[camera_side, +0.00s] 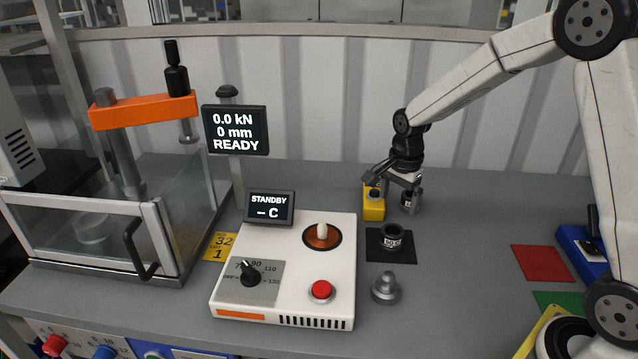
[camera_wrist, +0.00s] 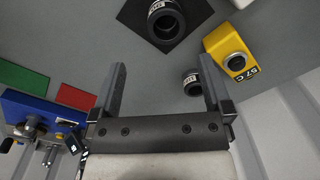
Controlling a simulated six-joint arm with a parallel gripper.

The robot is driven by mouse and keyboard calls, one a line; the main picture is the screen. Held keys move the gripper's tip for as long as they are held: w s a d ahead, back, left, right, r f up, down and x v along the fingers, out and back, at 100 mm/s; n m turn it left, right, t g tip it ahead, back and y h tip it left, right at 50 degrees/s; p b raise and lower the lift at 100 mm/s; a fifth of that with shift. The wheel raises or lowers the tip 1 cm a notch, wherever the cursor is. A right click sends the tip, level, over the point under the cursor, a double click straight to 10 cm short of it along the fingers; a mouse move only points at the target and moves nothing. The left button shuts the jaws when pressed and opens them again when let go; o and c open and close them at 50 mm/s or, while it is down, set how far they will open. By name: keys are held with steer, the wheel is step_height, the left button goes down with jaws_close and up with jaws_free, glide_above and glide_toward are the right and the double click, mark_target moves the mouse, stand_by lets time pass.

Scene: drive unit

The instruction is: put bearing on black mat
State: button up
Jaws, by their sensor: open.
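A dark ring with a white label, bearing-like, (camera_side: 392,240) sits on the black mat (camera_side: 408,256). In the wrist view this ring (camera_wrist: 163,20) is on the mat (camera_wrist: 133,14) at the top. A second, smaller-looking labelled dark ring (camera_side: 408,203) is on the bench behind the mat; it shows beside the right finger in the wrist view (camera_wrist: 191,84). I cannot tell which ring is the task's bearing. My gripper (camera_side: 393,182) is open over the area by the second ring and the yellow block. In the wrist view nothing is held between the fingers (camera_wrist: 162,66).
A yellow block (camera_side: 373,208) stands close left of the second ring. A grey stepped part (camera_side: 386,288) stands in front of the mat. A white control box (camera_side: 285,270) is left of it. Red (camera_side: 543,263) and green (camera_side: 560,302) mats lie right, with free bench between.

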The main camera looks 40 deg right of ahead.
steer(key=s+a+n+t, duration=0.2)
steer(key=s+a+n, duration=0.6)
steer(key=s+n, duration=0.6)
steer(key=n, duration=0.3)
steer(key=shift+a+f, duration=0.15)
steer(key=shift+f, duration=0.2)
